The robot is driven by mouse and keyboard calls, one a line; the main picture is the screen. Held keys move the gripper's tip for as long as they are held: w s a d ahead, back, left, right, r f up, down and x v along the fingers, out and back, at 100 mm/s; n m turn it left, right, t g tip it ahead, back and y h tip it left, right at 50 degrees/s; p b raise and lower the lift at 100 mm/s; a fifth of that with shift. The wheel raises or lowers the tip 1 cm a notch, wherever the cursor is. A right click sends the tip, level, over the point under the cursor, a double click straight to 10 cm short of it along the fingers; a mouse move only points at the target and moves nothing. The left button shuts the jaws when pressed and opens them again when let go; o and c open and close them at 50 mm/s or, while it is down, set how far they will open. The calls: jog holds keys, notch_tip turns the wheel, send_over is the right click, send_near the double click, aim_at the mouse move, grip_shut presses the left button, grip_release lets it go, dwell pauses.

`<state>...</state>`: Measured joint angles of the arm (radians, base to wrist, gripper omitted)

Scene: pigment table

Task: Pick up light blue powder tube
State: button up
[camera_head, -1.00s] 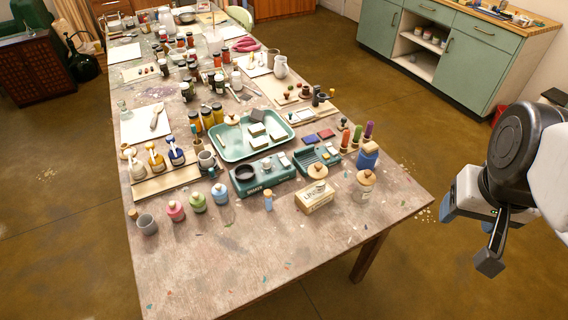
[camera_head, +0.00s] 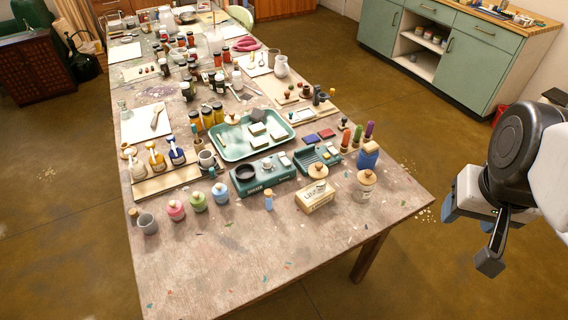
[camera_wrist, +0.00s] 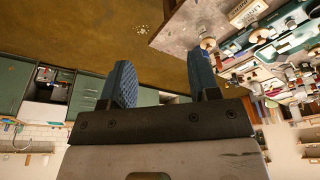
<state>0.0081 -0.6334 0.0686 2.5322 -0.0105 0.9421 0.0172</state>
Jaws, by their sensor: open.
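A small light blue powder tube (camera_head: 268,201) with a cork-coloured top stands upright near the front of the table, in front of the green scale and left of the cream labelled box. My gripper (camera_head: 470,215) is to the right of the table, over the floor and well apart from the tube. In the wrist view my gripper (camera_wrist: 160,75) shows two blue textured fingers spread apart with nothing between them. I cannot make out the tube in the wrist view.
Round jars in pink (camera_head: 176,210), green (camera_head: 198,202) and light blue (camera_head: 220,193) stand left of the tube. The green scale (camera_head: 262,175) is behind it, the cream box (camera_head: 315,198) to its right. The table front (camera_head: 260,255) is mostly clear.

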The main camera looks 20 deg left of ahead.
jog(key=shift+w+v, duration=0.55)
jog(key=shift+v, duration=1.95)
jog(key=w+a+r+n+t+h, duration=0.1)
jog(key=w+a+r+n+t, duration=0.15)
jog(key=w+t, duration=0.85)
jog(key=w+a+r+n+g+y, duration=0.1)
jog(key=w+a+r+n+y, duration=0.2)
jog(key=w+a, duration=0.6)
jog(key=a+f+n+g+y, duration=0.2)
jog(key=a+n+g+y, duration=0.2)
jog(key=a+n+y, duration=0.7)
jog(key=s+a+f+g, duration=0.4)
jog(key=s+a+g, duration=0.15)
jog(key=a, duration=0.45)
notch_tip(320, 180, down, 31)
jog(key=shift+w+d+g+y, duration=0.2)
jog(key=shift+d+g+y, duration=0.1)
jog(key=shift+g, duration=0.05)
